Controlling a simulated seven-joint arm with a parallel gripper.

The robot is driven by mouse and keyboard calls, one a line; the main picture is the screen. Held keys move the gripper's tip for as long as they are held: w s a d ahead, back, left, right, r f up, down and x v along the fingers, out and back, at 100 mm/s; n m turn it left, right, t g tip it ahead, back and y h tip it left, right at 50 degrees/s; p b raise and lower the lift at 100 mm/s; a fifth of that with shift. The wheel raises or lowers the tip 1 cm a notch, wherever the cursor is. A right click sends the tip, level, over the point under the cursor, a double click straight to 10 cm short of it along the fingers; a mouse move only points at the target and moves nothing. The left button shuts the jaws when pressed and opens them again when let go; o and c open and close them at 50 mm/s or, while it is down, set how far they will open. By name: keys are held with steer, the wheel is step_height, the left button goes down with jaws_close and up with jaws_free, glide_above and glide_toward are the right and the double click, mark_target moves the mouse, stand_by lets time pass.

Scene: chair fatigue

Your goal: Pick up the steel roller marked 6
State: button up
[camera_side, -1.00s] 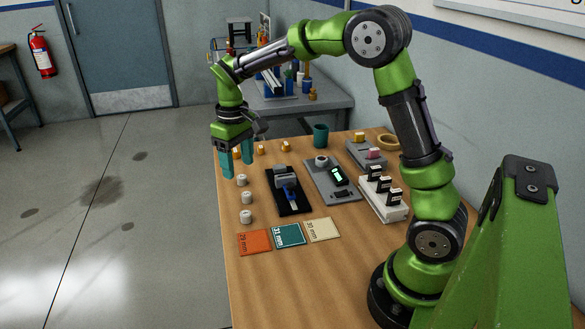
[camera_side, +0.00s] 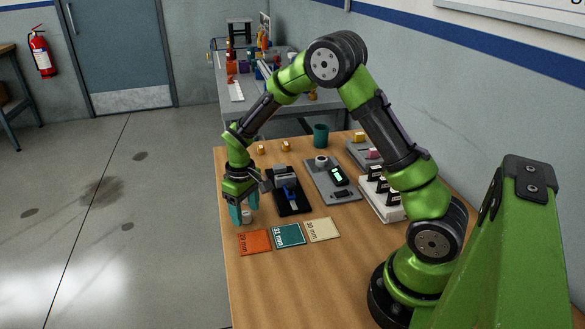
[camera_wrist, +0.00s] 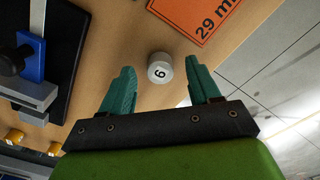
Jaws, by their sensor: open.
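A short, pale steel roller (camera_wrist: 160,67) stands upright on the wooden table in the wrist view. The numeral on its top face looks like a 6. My gripper (camera_wrist: 161,72) is open, with one teal finger on each side of the roller near the tips and visible gaps on both sides. In the side view my gripper (camera_side: 243,214) points down at the table's left edge, over the front roller (camera_side: 247,218), which is partly hidden by the fingers. The other two rollers of that row are hidden behind my gripper and wrist.
Orange (camera_side: 254,242), teal (camera_side: 289,236) and cream (camera_side: 322,230) size cards lie in front. A black fixture with a blue part (camera_side: 290,193) stands right of my gripper. A grey device with a green display (camera_side: 335,177) and a white rack (camera_side: 385,203) are further right.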

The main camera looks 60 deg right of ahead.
steer(key=shift+f, duration=0.15)
jaws_close()
stand_by(0.4)
